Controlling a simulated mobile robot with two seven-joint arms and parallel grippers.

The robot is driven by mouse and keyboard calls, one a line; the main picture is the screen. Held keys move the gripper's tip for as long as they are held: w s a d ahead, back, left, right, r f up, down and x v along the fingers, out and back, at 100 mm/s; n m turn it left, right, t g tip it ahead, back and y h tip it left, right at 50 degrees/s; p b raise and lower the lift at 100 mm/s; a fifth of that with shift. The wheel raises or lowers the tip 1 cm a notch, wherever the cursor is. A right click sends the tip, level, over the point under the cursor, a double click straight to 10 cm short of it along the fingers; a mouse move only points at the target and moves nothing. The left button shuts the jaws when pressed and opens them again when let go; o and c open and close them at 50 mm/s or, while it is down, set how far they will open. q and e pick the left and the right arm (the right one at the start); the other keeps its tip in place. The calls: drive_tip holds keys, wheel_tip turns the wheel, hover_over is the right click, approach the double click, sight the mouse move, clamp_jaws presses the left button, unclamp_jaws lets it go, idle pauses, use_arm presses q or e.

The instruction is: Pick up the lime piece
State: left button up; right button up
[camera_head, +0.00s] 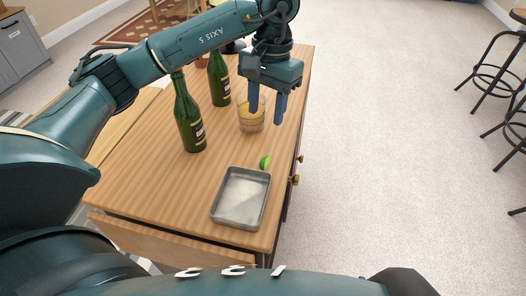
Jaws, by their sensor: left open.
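The lime piece (265,162) is a small green wedge on the wooden table, just beyond the far edge of a metal tray (216,200). My left gripper (267,108) is open, its two blue fingers pointing down. In the picture it is above the lime piece, in front of a glass (244,123) with amber drink that it partly covers. The gripper and the lime piece are apart. My right gripper is not in view.
Two green bottles, a nearer one (188,122) and a farther one (218,83), stand left of the glass on the table (160,170). The tray is empty. Brass knobs (294,180) stick out of the table's right side. Bar stools (495,75) stand far right; the floor between is clear.

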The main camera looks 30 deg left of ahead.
use_arm(q)
hover_over(265, 158)
drive_tip(key=f, duration=0.6)
drive_tip(key=shift+w+a, duration=0.2)
drive_tip(key=shift+s+d+f+p, duration=0.1)
drive_tip(key=shift+f+p, duration=0.2)
drive_tip(key=shift+f, duration=1.35)
drive_tip(key=shift+d+f+p, duration=0.1)
drive_tip(key=shift+f+p, duration=0.2)
drive_tip(key=shift+f, duration=1.3)
clamp_jaws()
